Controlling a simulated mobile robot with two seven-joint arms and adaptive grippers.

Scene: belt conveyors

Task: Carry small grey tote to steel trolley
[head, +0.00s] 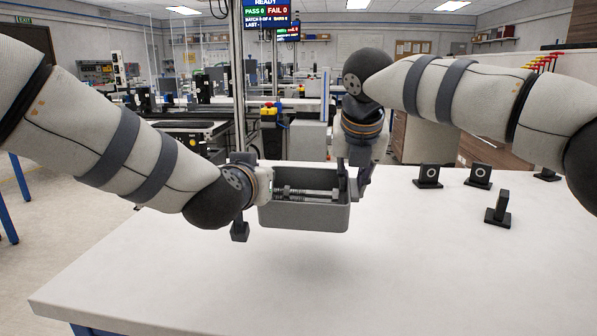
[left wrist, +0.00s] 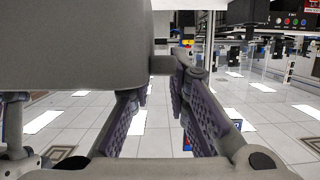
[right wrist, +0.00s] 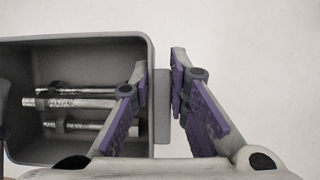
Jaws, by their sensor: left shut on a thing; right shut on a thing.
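The small grey tote (head: 305,218) is held above the white table, roughly level, with a soft shadow below it. It holds three metal bolts or rods (right wrist: 75,102). My left gripper (head: 266,187) is at its left end, shut on that end's tab; the tote's grey wall (left wrist: 70,50) fills the upper left of the left wrist view. My right gripper (head: 353,178) is at its right end. In the right wrist view, the right gripper's fingers (right wrist: 162,80) are shut on a tab beside the tote's rim (right wrist: 150,55). I cannot make out the steel trolley.
The white table (head: 190,285) is bare in front of the tote. Several black blocks stand on its right side, among them an upright one (head: 498,208) and one with a ring mark (head: 429,176). Conveyor equipment (head: 195,130) stands behind the table.

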